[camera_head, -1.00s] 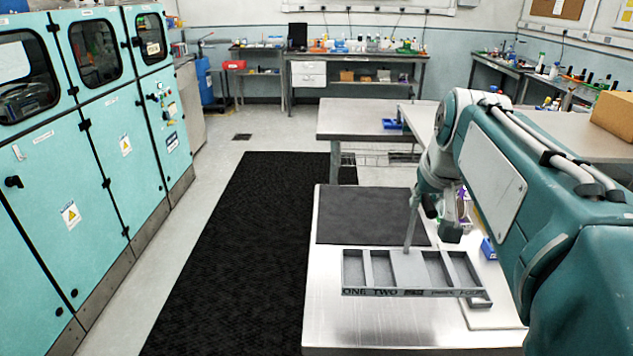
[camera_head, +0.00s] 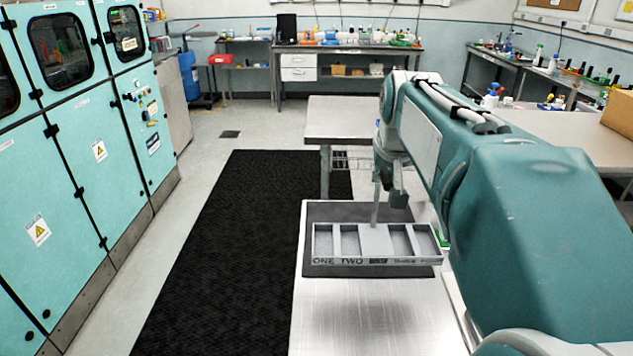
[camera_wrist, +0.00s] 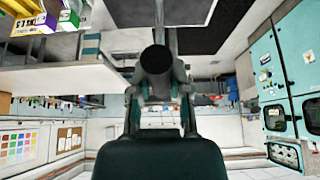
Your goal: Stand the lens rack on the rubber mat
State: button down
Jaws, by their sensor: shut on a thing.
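The lens rack (camera_head: 377,240) is a grey open tray with several compartments, lettering on its front face and a thin upright post (camera_head: 375,208). My gripper (camera_head: 384,184) is shut on the rack near the top of this post. The rack hangs about level over the rubber mat, a dark grey sheet (camera_head: 340,212) on the metal table. Mat shows behind the rack and in a strip below its front face. The gap between rack and mat is hard to judge. In the wrist view, my gripper (camera_wrist: 155,65) shows, but the rack is not clearly visible.
The metal table (camera_head: 345,315) is bare in front of the mat. My arm covers its right side. A black floor mat (camera_head: 225,250) runs along the left, beside teal cabinets (camera_head: 95,150). Another table (camera_head: 335,120) stands behind.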

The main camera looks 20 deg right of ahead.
jog(key=w+d+f, duration=0.5)
jog(key=w+f, duration=0.5)
jog(key=f, duration=0.2)
jog(key=shift+w+d, duration=0.25)
jog(key=shift+d, duration=0.05)
jog(key=c, duration=0.6)
grip_release()
jog(key=shift+f, duration=0.1)
